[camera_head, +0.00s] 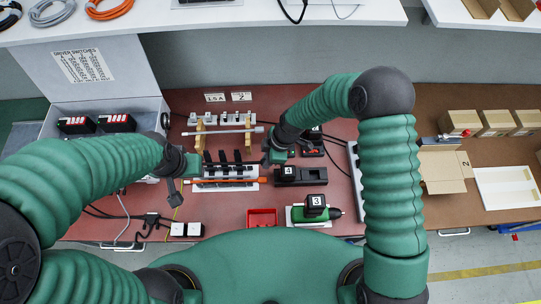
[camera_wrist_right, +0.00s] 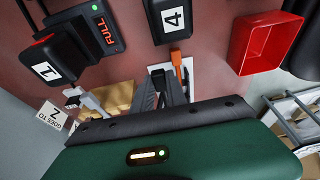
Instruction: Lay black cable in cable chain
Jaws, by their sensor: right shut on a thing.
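The cable chain seems to be the row of black uprights on a pale base (camera_head: 225,172) in the middle of the bench. An orange strand (camera_head: 222,181) runs along its near side. My right gripper (camera_head: 268,156) is just right of the chain. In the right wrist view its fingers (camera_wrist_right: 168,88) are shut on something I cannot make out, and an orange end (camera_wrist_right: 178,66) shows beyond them. My left gripper (camera_head: 174,192) is at the chain's left end; its jaws are too small to read. Black cable (camera_head: 100,212) lies on the bench at the left; I cannot trace it to the chain.
A grey bar on yellow supports (camera_head: 199,137) stands behind the chain. A block marked 4 (camera_head: 290,171), a green tool with block 3 (camera_head: 314,205) and a red bin (camera_head: 262,217) crowd the right and front. A switch box (camera_head: 95,125) stands left.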

